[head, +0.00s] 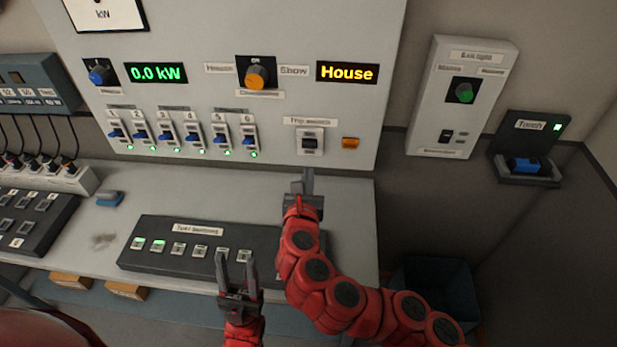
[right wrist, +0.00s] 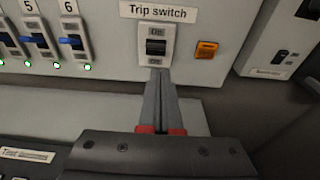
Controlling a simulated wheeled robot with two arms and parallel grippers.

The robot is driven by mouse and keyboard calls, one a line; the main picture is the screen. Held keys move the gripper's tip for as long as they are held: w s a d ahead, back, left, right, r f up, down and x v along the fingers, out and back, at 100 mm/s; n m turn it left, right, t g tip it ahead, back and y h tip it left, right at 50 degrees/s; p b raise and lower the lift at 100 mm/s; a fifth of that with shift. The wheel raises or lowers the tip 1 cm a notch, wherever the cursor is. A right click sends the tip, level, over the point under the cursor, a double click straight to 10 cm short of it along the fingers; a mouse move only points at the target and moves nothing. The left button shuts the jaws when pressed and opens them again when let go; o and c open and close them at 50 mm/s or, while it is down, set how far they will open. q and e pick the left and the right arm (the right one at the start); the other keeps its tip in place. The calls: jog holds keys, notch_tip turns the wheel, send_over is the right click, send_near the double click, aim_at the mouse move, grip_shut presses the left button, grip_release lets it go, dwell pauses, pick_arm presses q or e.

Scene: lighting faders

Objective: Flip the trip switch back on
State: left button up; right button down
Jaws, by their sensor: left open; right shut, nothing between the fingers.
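The trip switch (head: 310,142) is a black rocker in a white plate on the wall panel, labelled "Trip switch". In the right wrist view the switch (right wrist: 156,46) has a label above and one below the black rocker. My right gripper (head: 304,178) is shut and empty, its fingertips (right wrist: 160,72) just below the switch plate. Whether they touch it I cannot tell. An orange lamp (head: 350,143) sits right of the switch. My left gripper (head: 236,262) is open and empty in front of the black test switch box (head: 190,262).
Several blue-levered breakers (head: 190,136) with green lights stand left of the switch. A display (head: 155,72) reads 0.0 kW and another (head: 347,73) reads House. A grey switch box (head: 462,95) and torch holder (head: 528,160) are at right. A blue object (head: 110,199) lies on the bench.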

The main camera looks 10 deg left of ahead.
jog(key=shift+s+r, duration=0.75)
jog(key=shift+r, duration=0.1)
